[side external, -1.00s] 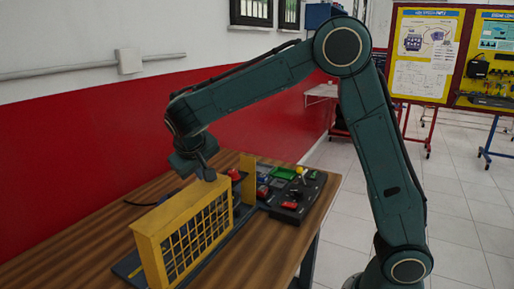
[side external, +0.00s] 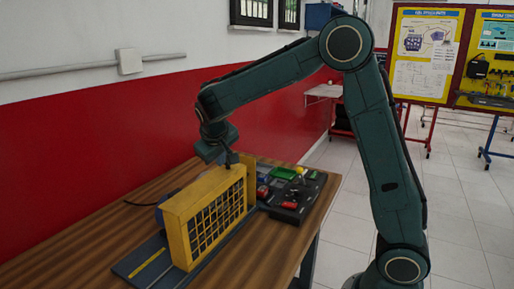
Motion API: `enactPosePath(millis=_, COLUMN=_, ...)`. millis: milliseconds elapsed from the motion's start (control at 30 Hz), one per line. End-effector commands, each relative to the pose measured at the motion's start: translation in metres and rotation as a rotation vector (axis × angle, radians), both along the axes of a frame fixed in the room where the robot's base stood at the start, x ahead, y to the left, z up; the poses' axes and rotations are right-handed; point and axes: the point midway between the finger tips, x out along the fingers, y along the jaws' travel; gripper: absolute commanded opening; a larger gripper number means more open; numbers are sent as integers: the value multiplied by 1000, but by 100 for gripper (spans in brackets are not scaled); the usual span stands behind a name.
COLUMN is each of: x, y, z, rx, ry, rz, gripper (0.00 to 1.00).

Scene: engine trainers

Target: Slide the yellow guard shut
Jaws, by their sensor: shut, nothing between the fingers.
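The yellow guard (side external: 180,238) is a box-like frame with a dark grid front, standing on a dark base rail (side external: 137,262) on the wooden table. Its right end is at or very near the upright yellow end plate (side external: 247,168); I cannot tell whether they touch. A stretch of the rail with a yellow stripe lies bare to its left. My gripper (side external: 229,163) is shut and empty, pointing down at the top of the guard's right end. Its fingertips are partly hidden, so contact is unclear. What is behind the guard is mostly hidden; a blue part (side external: 160,214) shows at its left.
A dark control panel (side external: 299,199) with red, green and yellow parts sits right of the guard. The wooden table (side external: 60,250) is clear at the front left. A red and white wall (side external: 60,160) runs behind. Display boards (side external: 425,50) stand far back.

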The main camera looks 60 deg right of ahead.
Motion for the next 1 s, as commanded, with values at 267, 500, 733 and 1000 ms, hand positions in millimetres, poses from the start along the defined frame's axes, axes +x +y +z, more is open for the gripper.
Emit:
enactPosePath(millis=267, x=-1, y=-44, z=0, rx=0, ry=0, rz=-5, gripper=0)
enactPosePath(millis=500, x=-1, y=-59, z=0, rx=-1, ry=-1, rz=-2, gripper=0)
enactPosePath(millis=733, x=-1, y=-61, z=0, rx=-6, ry=-3, rz=-8, gripper=0)
enactPosePath(millis=1000, x=0, y=-58, z=1, rx=-7, ry=-3, rz=-9, gripper=0)
